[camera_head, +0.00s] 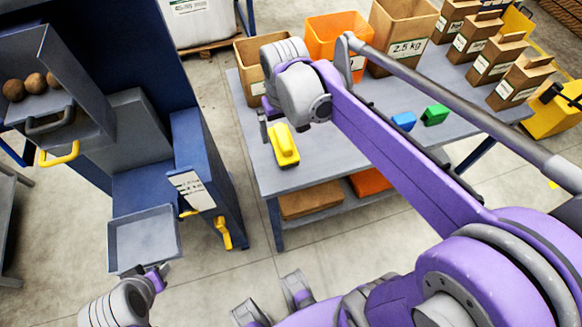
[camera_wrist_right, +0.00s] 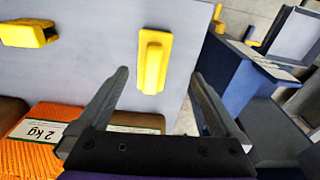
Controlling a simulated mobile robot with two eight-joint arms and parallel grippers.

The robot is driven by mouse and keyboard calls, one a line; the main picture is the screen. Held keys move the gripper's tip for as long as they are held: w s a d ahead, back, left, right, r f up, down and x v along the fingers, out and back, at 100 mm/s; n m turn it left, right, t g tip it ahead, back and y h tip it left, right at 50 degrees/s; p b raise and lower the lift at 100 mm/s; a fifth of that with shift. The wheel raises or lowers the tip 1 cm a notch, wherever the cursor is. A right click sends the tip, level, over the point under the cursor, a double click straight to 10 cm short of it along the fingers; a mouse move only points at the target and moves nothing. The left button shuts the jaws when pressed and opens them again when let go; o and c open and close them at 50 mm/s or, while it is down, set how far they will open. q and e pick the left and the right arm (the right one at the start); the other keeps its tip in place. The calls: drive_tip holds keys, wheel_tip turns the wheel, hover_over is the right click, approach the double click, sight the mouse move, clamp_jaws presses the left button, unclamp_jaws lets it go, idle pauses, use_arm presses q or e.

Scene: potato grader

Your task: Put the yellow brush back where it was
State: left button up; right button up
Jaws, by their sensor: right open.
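The yellow brush (camera_head: 284,147) lies on the grey table (camera_head: 330,160), near its left edge. My right gripper (camera_head: 265,124) is just above and left of it in the head view. In the right wrist view the yellow brush (camera_wrist_right: 153,62) lies ahead, between the lines of the two open fingers (camera_wrist_right: 160,76), which hold nothing. My left gripper (camera_head: 160,274) is at the lower edge of a grey tray (camera_head: 145,240); whether it grips that edge is unclear.
A blue brush (camera_head: 404,121) and a green brush (camera_head: 435,115) lie farther right on the table. An orange crate (camera_head: 338,32) and cardboard boxes (camera_head: 404,35) stand along its back. The blue machine (camera_head: 205,170) stands left. Another yellow object (camera_wrist_right: 28,33) shows in the wrist view.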

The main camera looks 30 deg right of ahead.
drive_tip(key=s+a+f+n+t, duration=0.1)
drive_tip(key=s+a+f+t, duration=0.1)
drive_tip(key=s, duration=0.4)
drive_tip(key=s+a+f+n+t, duration=0.1)
drive_tip(key=s+a+f+t, duration=0.1)
drive_tip(key=s+f, duration=0.3)
drive_tip(key=s+a, duration=0.1)
drive_tip(key=s, duration=0.1)
drive_tip(key=shift+s+f, duration=0.2)
drive_tip(key=shift+s, duration=0.1)
